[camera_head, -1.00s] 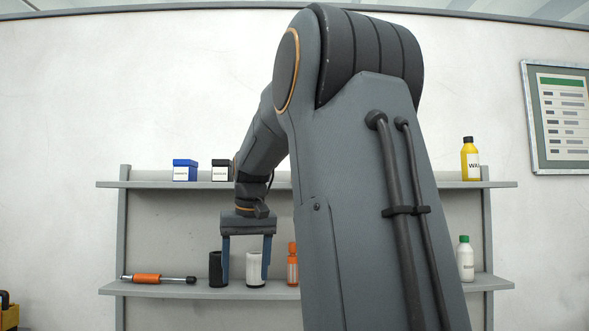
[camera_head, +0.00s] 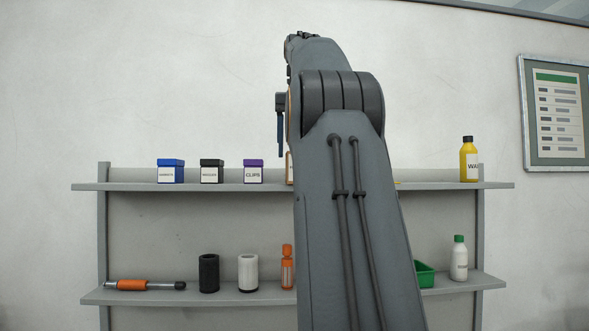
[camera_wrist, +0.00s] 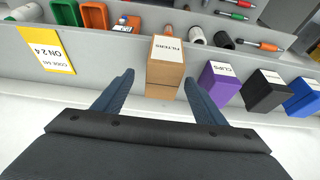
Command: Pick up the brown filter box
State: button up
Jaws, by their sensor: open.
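The brown filter box (camera_wrist: 165,66) stands in the middle of the wrist view, its white label reading FILTERS. In the head view only a thin sliver of the box (camera_head: 290,168) shows on the upper shelf; my arm hides the rest. My gripper (camera_wrist: 159,79) is open and empty, its two blue fingertips at either side of the box's lower part in the picture, with gaps on both sides. I cannot tell whether the box is between the fingers or just beyond them. In the head view, one finger of my gripper (camera_head: 280,130) hangs above the upper shelf.
The purple CLIPS box (camera_wrist: 218,82) is the near neighbour, then a black box (camera_wrist: 262,90) and a blue box (camera_wrist: 302,97). A yellow card (camera_wrist: 52,50) is on the other side. The upper shelf (camera_head: 130,187) also holds a yellow bottle (camera_head: 469,160).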

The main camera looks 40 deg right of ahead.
jog(key=shift+w+p+x, duration=0.15)
jog(key=shift+p+x, duration=0.15)
jog(key=shift+x, duration=1.3)
jog(key=shift+w+p+x, duration=0.1)
jog(key=shift+p+x, duration=0.2)
jog(key=shift+x, duration=1.3)
jog(key=c, duration=1.2)
jog(key=shift+r, duration=0.15)
